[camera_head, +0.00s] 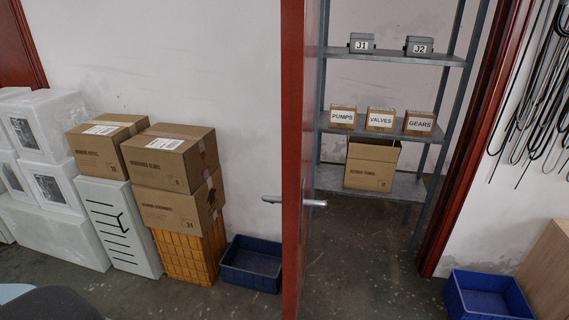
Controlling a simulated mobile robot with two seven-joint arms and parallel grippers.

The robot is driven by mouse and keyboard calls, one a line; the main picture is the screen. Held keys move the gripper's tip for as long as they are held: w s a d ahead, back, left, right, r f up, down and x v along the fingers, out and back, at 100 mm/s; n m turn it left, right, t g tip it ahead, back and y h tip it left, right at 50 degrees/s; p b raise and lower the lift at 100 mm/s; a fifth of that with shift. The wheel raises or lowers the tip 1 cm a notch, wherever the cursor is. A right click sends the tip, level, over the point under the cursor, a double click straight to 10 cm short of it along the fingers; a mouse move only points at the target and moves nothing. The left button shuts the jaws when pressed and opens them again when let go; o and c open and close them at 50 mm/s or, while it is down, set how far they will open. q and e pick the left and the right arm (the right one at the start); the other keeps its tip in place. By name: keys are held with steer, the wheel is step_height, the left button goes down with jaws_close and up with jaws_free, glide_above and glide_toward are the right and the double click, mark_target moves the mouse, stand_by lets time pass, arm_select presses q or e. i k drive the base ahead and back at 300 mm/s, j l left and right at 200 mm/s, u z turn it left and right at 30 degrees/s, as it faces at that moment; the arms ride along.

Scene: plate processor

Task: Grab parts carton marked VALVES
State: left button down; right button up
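The small carton marked VALVES (380,120) stands upright on the middle shelf of a grey metal rack, beyond a doorway. The carton marked PUMPS (342,117) is to its left and the carton marked GEARS (419,123) to its right, with small gaps between them. The labels face me. Neither of my grippers shows in this view.
The red door (293,120) stands open, its edge towards me and its handle (314,203) sticking out. The rack's upper shelf (390,56) holds bins J1 (361,44) and J2 (418,47). Blue crates (250,266) (487,297) flank the doorway. The doorway floor is clear.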

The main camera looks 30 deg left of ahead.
mark_target(378, 119)
steer(key=k+j, duration=0.1)
steer(key=j, duration=1.3)
steer(key=k+j, duration=0.15)
steer(key=j, duration=0.55)
steer(key=i+l, duration=0.2)
steer(key=l, duration=0.15)
steer(key=i+l+u, duration=0.1)
steer(key=l, duration=0.2)
steer(key=i+l, duration=0.2)
steer(key=l, duration=0.15)
steer(key=i+l+u, duration=0.1)
steer(key=l, duration=0.25)
steer(key=i+l+u, duration=0.1)
steer(key=i+l, duration=0.15)
steer(key=l, duration=0.15)
steer(key=i+l, duration=0.1)
steer(key=l, duration=0.25)
steer(key=i+l+u, duration=0.1)
steer(key=l, duration=0.25)
steer(key=i+l, duration=0.2)
steer(key=l, duration=0.2)
